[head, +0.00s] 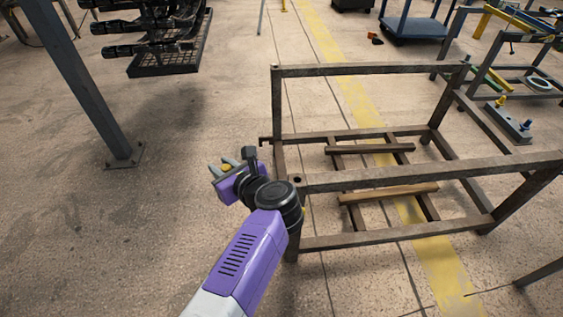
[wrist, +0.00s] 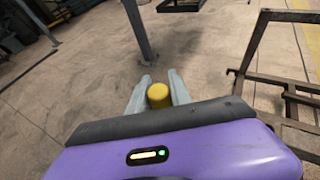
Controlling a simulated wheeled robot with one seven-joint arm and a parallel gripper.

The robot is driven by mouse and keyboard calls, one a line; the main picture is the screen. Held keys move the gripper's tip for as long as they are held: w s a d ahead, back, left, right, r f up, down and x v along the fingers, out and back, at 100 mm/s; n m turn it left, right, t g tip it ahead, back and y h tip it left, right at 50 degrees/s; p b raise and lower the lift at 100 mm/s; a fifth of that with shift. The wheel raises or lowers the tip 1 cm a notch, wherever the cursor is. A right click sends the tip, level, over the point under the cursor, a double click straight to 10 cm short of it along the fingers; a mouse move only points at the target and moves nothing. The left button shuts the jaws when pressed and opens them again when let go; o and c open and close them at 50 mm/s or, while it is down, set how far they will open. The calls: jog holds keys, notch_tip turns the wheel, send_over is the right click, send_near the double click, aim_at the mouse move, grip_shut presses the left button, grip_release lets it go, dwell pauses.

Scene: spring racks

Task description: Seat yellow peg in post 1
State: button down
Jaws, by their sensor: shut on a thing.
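My gripper (head: 221,166) is at the left of the metal rack frame, in mid-picture in the head view. It is shut on the yellow peg (wrist: 158,95), whose round end shows between the two grey fingers in the wrist view. A bit of the peg also shows in the head view (head: 226,168). The rack (head: 430,176) is a brown, worn metal frame with corner posts. A dark round hole (head: 297,180) shows at its near-left corner, just right of my wrist. No label shows which post is post 1. The peg is apart from the rack.
A grey block (head: 508,122) with blue pegs and a yellow one lies at the right. A dark steel column (head: 80,80) stands at the left. A black mesh rack (head: 170,55) with dark parts is behind. A blue cart (head: 415,28) is at the back. The floor left of the rack is clear.

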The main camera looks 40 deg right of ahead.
notch_tip(320, 180, down, 22)
jog(key=b, duration=2)
jog(key=w+d+r+m+h+p, duration=0.1)
jog(key=w+d+r+p, duration=0.3)
jog(key=d+r+p, duration=0.45)
jog(key=w+d+r+m+h+p, duration=0.1)
jog(key=w+d+r+p, duration=0.3)
jog(key=d+r+p, duration=0.5)
jog(key=s+d+f+m+h+p, duration=0.1)
jog(key=s+d+p, duration=0.6)
jog(key=p, duration=1)
jog(key=shift+s+d+f+m+g+h+p, duration=0.3)
jog(key=shift+s+f+m+h, duration=0.1)
jog(key=shift+f+h, duration=0.25)
jog(key=shift+s+r+p, duration=0.1)
jog(key=shift+r+p, duration=0.05)
jog(key=shift+p, duration=0.15)
